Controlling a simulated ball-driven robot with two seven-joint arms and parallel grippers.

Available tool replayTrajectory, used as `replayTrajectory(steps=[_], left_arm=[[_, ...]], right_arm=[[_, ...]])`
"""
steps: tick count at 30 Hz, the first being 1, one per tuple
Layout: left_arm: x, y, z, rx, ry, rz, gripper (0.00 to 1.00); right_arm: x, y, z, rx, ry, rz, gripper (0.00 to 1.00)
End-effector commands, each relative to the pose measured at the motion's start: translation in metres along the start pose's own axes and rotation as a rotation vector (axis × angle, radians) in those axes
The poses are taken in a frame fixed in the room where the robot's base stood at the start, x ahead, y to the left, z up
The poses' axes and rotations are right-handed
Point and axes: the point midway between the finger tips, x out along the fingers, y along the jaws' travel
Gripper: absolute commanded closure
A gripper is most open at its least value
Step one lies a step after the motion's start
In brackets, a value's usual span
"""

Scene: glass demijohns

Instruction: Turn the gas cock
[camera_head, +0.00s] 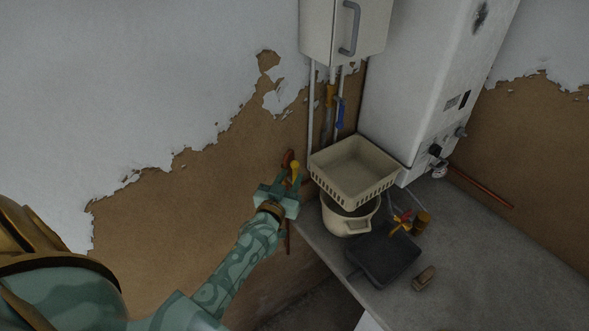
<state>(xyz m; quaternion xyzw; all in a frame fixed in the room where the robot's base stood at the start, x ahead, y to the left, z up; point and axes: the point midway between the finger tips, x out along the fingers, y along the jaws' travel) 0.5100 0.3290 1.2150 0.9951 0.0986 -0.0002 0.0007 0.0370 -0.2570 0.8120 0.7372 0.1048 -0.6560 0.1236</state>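The gas cock's yellow handle (295,167) shows at the wall, left of the counter, beside a dark red fitting (287,158). My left gripper (292,177) is right at it, coming from below and left. Its two fingers stand apart with the yellow handle showing between and beyond their tips. I cannot tell whether they touch it. The gripper hides the lower part of the cock. My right gripper is not in view.
A cream basket (356,168) sits on a pot (348,216) at the counter's left end, close to my gripper. A blue-handled valve (339,114) is on pipes above. A dark tray (383,256), small items and a white boiler (430,85) stand to the right.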

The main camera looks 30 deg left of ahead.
Motion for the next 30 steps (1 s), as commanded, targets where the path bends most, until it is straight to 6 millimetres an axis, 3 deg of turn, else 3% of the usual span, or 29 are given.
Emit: replayTrajectory(steps=[6,17,21,30], left_arm=[[0.032,0.0,0.0,0.001,0.0,0.0,0.69],[0.039,0.0,0.001,0.001,-0.001,0.0,0.69],[0.038,0.0,0.001,0.001,-0.001,0.0,1.0],[0.038,0.0,0.002,-0.006,0.01,0.0,1.0]], right_arm=[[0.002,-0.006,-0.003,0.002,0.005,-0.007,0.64],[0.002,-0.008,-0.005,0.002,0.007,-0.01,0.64],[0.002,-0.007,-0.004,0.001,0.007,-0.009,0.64],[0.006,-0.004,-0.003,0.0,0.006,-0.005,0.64]])
